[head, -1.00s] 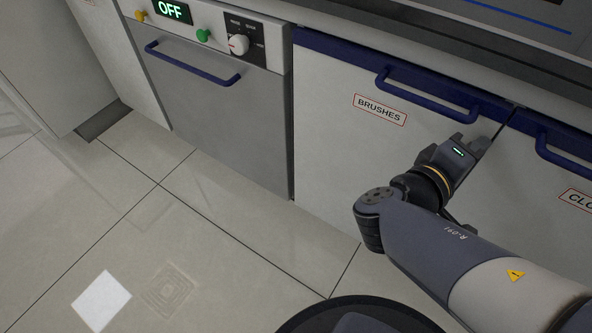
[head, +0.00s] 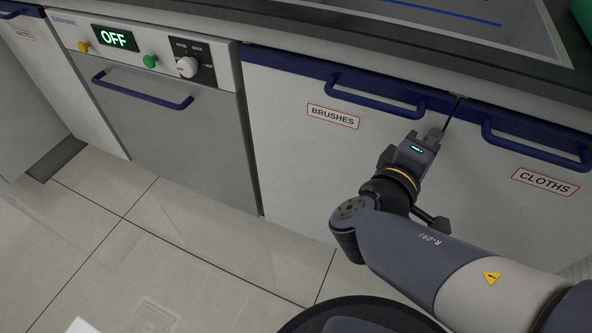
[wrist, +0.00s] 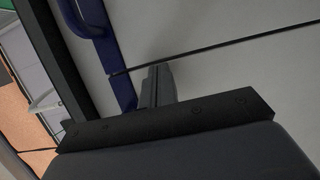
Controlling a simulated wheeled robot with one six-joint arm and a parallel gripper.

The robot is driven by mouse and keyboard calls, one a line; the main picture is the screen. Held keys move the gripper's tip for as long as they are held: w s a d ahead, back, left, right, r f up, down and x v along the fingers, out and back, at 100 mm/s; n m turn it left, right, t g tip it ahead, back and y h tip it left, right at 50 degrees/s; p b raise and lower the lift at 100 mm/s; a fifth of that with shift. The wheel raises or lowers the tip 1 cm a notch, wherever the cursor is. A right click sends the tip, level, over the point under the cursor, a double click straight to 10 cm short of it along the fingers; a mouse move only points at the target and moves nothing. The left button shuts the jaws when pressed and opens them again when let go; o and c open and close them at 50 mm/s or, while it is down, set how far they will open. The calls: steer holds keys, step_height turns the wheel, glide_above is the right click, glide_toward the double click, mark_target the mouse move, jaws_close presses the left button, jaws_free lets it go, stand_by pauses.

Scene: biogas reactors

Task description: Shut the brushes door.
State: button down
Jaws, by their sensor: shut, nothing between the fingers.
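The brushes door (head: 300,165) is a pale panel with a blue top strip, a blue bar handle (head: 375,100) and a "BRUSHES" label. In the head view it looks flush or nearly flush with the cloths door (head: 520,210) at its right. A thin dark seam lies between them. My gripper (head: 436,132) is shut and empty, its fingertips at the brushes door's upper right corner, beside the seam. In the wrist view the shut fingers (wrist: 158,85) point at the pale door face near the seam and blue strip (wrist: 120,85). I cannot tell whether they touch it.
A grey appliance front (head: 165,120) with an "OFF" display, knobs and a blue handle stands left of the brushes door. A dark-edged worktop (head: 330,45) runs above the doors.

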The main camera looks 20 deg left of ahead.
steer(key=shift+w+a+r, duration=0.2)
steer(key=shift+r, duration=0.05)
steer(key=p+v, duration=0.2)
steer(key=v, duration=0.9)
steer(key=shift+s+d+f, duration=0.15)
steer(key=shift+d+f, duration=0.05)
steer(key=shift+d, duration=0.05)
steer(key=b+x, duration=0.1)
steer(key=x, duration=0.9)
steer(key=shift+w+a+b, duration=0.15)
steer(key=shift+w+b, duration=0.2)
steer(key=shift+w, duration=0.05)
stand_by(0.5)
